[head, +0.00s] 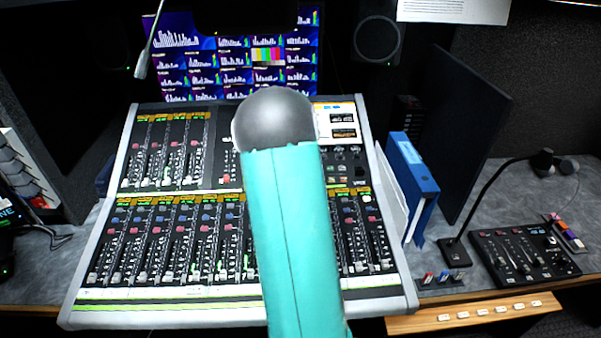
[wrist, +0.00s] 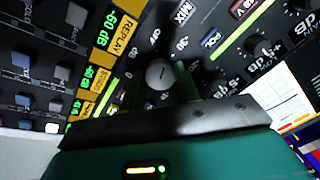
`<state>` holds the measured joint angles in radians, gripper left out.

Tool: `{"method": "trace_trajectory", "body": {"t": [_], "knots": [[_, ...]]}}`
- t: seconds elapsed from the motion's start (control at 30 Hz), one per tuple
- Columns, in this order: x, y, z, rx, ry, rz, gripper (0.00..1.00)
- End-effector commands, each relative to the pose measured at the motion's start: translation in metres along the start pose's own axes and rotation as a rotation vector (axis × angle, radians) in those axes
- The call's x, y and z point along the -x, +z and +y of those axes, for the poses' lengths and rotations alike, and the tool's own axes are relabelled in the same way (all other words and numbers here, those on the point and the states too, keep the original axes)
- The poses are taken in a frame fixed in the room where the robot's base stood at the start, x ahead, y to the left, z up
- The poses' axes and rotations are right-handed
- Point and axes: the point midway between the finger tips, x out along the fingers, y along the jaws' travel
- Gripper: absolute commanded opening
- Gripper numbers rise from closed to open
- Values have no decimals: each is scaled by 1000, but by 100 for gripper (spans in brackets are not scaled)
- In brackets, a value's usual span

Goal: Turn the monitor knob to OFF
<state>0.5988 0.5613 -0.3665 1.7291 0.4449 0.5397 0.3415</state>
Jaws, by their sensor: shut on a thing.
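A round grey knob (wrist: 158,72) with a short pointer line on its cap shows in the wrist view on the dark mixer panel. My gripper (wrist: 164,80) has one finger on each side of this knob and is shut on it. In the head view, my teal arm covers the middle of the mixing console (head: 90,305) and hides my gripper and the knob.
A blue binder (head: 412,172) stands right of the console. A gooseneck microphone (head: 480,205) and a small control panel (head: 523,255) are farther right. Screens (head: 235,60) stand behind.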

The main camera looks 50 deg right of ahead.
Motion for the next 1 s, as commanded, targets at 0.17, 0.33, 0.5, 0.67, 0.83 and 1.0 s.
{"method": "trace_trajectory", "body": {"t": [0.17,0.33,0.5,0.67,0.83,1.0], "knots": [[0,-1,1,153,5,2,10],[0,-1,1,272,9,2,10],[0,-1,0,355,11,2,10],[0,-2,1,398,12,2,10],[0,-2,1,416,13,3,10],[0,-2,1,418,13,3,10]]}}
